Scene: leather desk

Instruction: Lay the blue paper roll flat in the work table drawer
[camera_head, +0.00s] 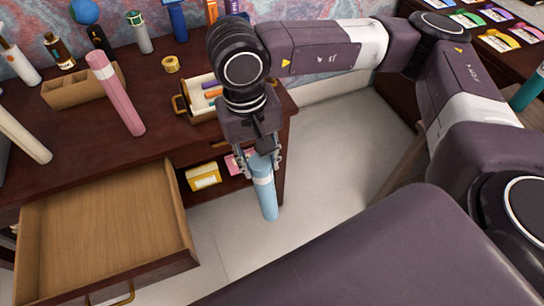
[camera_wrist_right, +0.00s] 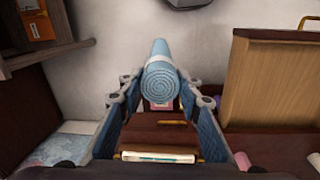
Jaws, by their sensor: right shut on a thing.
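The blue paper roll (camera_head: 266,193) hangs upright in my right gripper (camera_head: 263,165), which is shut on its upper part. The roll has a pale band and is held over the floor, to the right of the work table. In the right wrist view the roll (camera_wrist_right: 160,80) shows its spiral end between the two fingers (camera_wrist_right: 160,110). The work table drawer (camera_head: 105,228) is pulled open at the lower left, and its wooden bottom is bare. The roll is apart from the drawer, to its right. My left gripper is not in view.
On the dark table top (camera_head: 160,100) stand a pink roll (camera_head: 117,95), a wooden box (camera_head: 85,88), bottles and a tray (camera_head: 203,97). A shelf below holds a yellow box (camera_head: 203,176). Another table with colourful packets (camera_head: 498,40) is at the upper right. Open floor (camera_head: 335,150) lies between.

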